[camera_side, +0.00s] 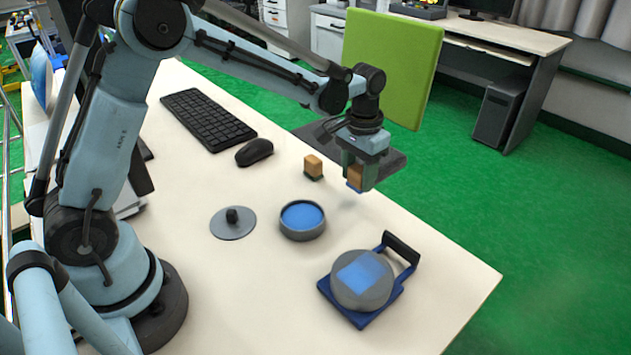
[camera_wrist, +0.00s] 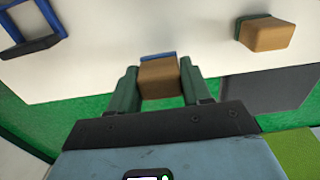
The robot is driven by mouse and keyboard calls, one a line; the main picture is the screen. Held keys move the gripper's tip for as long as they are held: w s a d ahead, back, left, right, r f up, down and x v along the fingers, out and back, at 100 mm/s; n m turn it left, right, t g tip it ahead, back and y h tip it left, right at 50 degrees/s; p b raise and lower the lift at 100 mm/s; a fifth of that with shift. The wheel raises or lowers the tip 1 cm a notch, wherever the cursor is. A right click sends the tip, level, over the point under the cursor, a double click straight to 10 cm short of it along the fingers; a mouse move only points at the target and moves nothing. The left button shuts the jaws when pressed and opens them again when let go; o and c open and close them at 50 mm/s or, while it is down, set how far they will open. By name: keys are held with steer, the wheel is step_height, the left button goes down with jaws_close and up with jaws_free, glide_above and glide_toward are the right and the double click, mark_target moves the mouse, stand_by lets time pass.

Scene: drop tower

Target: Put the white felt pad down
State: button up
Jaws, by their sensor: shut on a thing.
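My gripper (camera_side: 358,180) is shut on a brown block with a blue layer (camera_side: 354,184) on its underside, held above the table near its far right edge. In the wrist view my gripper (camera_wrist: 160,85) has its two green-grey fingers on either side of the brown block (camera_wrist: 159,80), with the blue layer showing as a strip along its far edge. No white pad shows in either view. A second brown block (camera_side: 313,166) with a dark green base stands on the table, left of my gripper; it also shows in the wrist view (camera_wrist: 266,35).
A round grey dish with a blue inside (camera_side: 302,217) and a grey lid with a black knob (camera_side: 232,222) lie on the table. A grey drum with a blue square top (camera_side: 362,279) sits on a blue handled base. A keyboard (camera_side: 207,119) and mouse (camera_side: 254,152) lie behind.

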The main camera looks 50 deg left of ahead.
mark_target(357, 186)
steer(key=shift+f, duration=1.8)
steer(key=shift+f, duration=0.15)
steer(key=o, duration=1.1)
